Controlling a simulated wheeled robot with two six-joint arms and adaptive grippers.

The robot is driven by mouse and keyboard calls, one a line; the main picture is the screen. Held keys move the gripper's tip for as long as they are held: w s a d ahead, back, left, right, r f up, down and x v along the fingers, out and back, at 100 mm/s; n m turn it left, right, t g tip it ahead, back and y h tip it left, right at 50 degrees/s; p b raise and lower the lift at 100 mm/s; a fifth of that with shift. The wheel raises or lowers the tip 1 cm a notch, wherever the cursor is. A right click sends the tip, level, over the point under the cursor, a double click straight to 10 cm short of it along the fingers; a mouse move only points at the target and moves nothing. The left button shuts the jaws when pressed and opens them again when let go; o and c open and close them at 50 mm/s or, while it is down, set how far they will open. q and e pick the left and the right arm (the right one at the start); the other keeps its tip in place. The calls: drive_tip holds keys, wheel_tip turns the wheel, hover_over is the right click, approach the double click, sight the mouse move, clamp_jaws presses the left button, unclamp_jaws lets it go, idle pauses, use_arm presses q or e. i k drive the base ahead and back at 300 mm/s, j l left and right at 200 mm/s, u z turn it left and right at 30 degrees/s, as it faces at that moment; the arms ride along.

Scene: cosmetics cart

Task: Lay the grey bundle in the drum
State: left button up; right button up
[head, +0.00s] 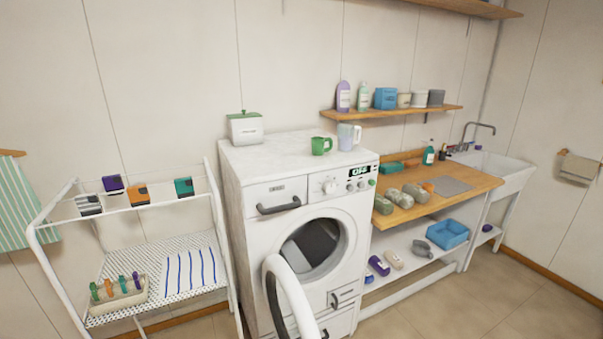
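The washing machine (245,215) stands in the middle with its round door (300,300) swung open toward me. The drum (318,243) shows dark inside the opening; I cannot tell whether anything lies in it. Three rolled bundles lie side by side on the wooden counter right of the machine: a greenish one (383,205) at left, a pale grey one (399,198) in the middle, and a grey-green one (416,193) at right. Their colours are close, so I cannot be sure which is the grey bundle. Neither of my grippers is in view.
The open door juts out in front of the drum. A grey mat (452,186) and an orange item (428,188) lie by the bundles. A blue basket (447,234) sits on the lower shelf. A white rack (160,255) stands at left. Floor at right front is clear.

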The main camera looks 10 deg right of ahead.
sight(298, 261)
drive_tip(key=i+l, duration=0.2)
drive_tip(key=l, duration=0.2)
drive_tip(key=i+l+u, duration=0.15)
drive_tip(key=l, duration=0.2)
drive_tip(key=i+l, duration=0.25)
drive_tip(key=l, duration=0.2)
drive_tip(key=i+l+u, duration=0.15)
drive_tip(key=l, duration=0.25)
drive_tip(key=i+l, duration=0.2)
drive_tip(key=l, duration=0.2)
drive_tip(key=i+l+u, duration=0.15)
drive_tip(key=l, duration=0.3)
drive_tip(key=i+l, duration=0.15)
drive_tip(key=l, duration=0.25)
drive_tip(key=i+l+u, duration=0.15)
drive_tip(key=l, duration=0.3)
